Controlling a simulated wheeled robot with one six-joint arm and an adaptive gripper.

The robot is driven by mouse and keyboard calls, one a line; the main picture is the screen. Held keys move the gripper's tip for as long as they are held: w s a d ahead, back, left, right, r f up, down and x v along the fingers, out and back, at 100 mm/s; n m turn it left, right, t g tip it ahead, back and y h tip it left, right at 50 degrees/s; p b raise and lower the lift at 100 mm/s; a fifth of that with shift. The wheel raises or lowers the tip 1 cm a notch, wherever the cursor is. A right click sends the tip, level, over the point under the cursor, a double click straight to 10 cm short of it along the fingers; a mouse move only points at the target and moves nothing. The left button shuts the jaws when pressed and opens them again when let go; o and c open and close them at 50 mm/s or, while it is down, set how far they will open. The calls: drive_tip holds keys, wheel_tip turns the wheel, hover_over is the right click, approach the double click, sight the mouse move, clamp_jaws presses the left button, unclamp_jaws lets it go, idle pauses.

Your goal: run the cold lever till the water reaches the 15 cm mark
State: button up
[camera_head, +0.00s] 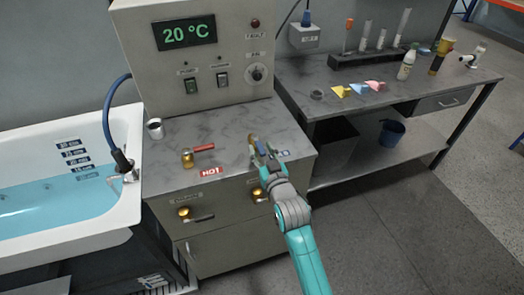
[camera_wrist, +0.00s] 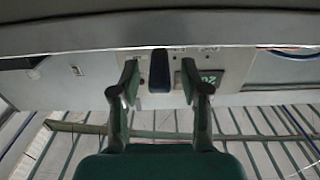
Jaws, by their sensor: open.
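The cold lever's dark blue handle (camera_wrist: 160,68) stands between the two fingers of my gripper (camera_wrist: 160,95) in the wrist view, with gaps showing on both sides. In the head view my open gripper (camera_head: 265,153) is over the cold lever at the counter's right and hides most of it; a blue label (camera_head: 284,153) shows beside it. The bathtub (camera_head: 128,207) at the left holds blue water (camera_head: 50,208). Its depth marks (camera_head: 73,156) are on the far wall; the water surface lies near the lowest plates, and the exact reading is too small to tell.
The hot lever (camera_head: 203,148) with a red handle and HOT label (camera_head: 211,170) is left of my gripper. A metal cup (camera_head: 155,128) stands behind it. The control panel's display (camera_head: 185,34) reads 20 °C. A side bench (camera_head: 430,85) carries bottles and small coloured pieces.

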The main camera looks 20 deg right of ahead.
sight(259, 138)
clamp_jaws()
drive_tip(key=shift+d+y, duration=0.15)
drive_tip(key=shift+y, duration=0.15)
drive_tip(key=shift+d+n+y, duration=0.5)
drive_tip(key=shift+n+y, duration=0.3)
drive_tip(key=shift+y, duration=0.2)
drive_tip(key=shift+w+d+n+g+y, duration=0.15)
drive_tip(key=shift+d+n+g+y, duration=0.3)
drive_tip(key=shift+n+y, duration=0.5)
drive_tip(key=shift+w+d+n+g+y, duration=0.2)
drive_tip(key=shift+d+n+y, duration=0.35)
drive_tip(key=shift+y, duration=0.7)
drive_tip(key=n+g+y, duration=0.1)
drive_tip(key=d+n+g+y, duration=0.1)
drive_tip(key=y, duration=0.1)
drive_tip(key=shift+w+d, duration=0.15)
drive_tip(key=shift+w, duration=0.25)
drive_tip(key=shift+w+d+n+g+y, duration=0.2)
drive_tip(key=shift+n+g+y, duration=0.25)
drive_tip(key=shift+n+y, duration=0.15)
drive_tip(key=shift+w+d+n+g+y, duration=0.15)
drive_tip(key=shift+n+g+y, duration=0.3)
drive_tip(key=shift+y, duration=0.25)
